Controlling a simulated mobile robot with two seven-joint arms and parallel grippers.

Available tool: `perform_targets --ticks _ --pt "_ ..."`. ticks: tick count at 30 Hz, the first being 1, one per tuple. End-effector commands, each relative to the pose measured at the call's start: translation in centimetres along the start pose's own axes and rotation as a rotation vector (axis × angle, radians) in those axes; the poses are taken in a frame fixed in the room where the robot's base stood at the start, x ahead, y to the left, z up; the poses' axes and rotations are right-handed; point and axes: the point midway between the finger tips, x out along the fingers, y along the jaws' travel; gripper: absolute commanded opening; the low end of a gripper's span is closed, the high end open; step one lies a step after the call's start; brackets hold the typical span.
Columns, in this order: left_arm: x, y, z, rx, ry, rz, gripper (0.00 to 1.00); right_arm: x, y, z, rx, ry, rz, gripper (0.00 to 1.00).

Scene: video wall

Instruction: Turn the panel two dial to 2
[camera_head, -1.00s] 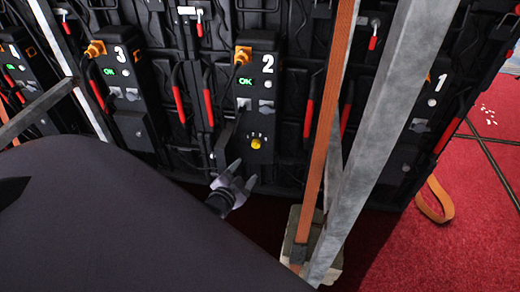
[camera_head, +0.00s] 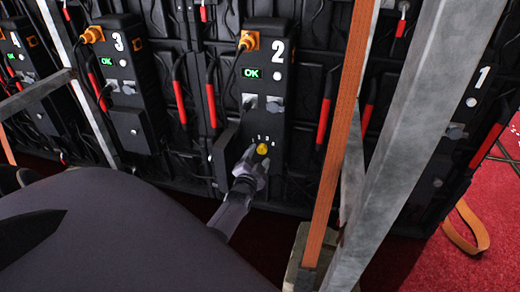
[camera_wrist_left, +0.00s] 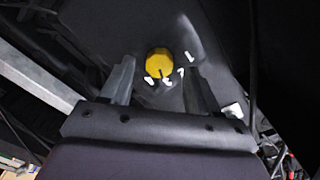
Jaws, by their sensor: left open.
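The panel two unit (camera_head: 262,100) is a tall black box marked 2 with a green OK display, in the middle of the head view. Its yellow dial (camera_head: 262,148) is low on the box, with small white marks around it. My left gripper (camera_head: 256,160) is at the dial, just below it in the head view. In the left wrist view the dial (camera_wrist_left: 159,63) sits between the two open fingers, with gaps on both sides. A dark pointer line on the dial faces the lower marks; the number it points at is too small to read. My right gripper is not seen.
A metal post (camera_head: 400,150) and an orange strap (camera_head: 340,150) stand right of panel two. A grey bar (camera_head: 36,95) crosses at the left. Panels 3 (camera_head: 125,75) and 1 (camera_head: 455,140) flank it. Red-handled levers (camera_head: 325,120) stick out nearby.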

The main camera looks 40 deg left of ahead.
Motion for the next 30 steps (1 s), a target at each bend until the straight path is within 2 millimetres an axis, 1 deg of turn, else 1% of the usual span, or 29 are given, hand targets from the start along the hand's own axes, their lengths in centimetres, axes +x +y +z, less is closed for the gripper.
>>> perform_targets --ticks 1,6,16,17,18,20,21,30 --pt "0.7 0.2 0.2 0.000 0.001 -0.001 0.61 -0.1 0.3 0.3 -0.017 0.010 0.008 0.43" --pt "2.0 0.1 0.1 0.000 0.001 -0.001 0.61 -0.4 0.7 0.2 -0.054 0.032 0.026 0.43" --pt "2.2 0.0 0.0 0.001 0.000 0.001 0.61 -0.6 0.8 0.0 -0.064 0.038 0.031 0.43" --pt "2.2 0.0 0.0 0.001 0.000 0.001 0.51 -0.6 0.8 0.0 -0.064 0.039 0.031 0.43" --pt "2.2 0.0 0.0 0.001 0.000 0.001 0.38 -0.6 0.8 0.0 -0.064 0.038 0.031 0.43" --pt "2.2 0.0 0.0 0.001 0.000 0.001 0.19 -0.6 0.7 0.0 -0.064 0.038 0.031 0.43" --pt "2.2 0.0 0.0 0.001 0.000 0.001 0.06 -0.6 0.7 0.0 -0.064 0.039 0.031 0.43" --pt "2.2 0.0 0.0 -0.023 0.001 0.000 0.05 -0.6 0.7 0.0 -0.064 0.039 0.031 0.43"
